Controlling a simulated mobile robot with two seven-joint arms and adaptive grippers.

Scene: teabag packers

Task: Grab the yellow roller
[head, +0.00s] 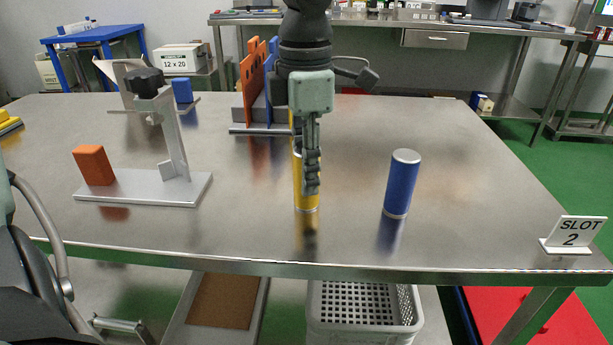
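The yellow roller (306,203) stands upright on the steel table (250,235), near the middle of its front part. A blue roller (401,184) stands upright to the right, apart from the gripper.
A metal stand (140,187) with a black knob and an orange block (94,166) is at the left. An orange and blue rack (250,85) stands behind the gripper. A "SLOT 2" sign (573,235) marks the right front corner. The table's right side is mostly clear.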

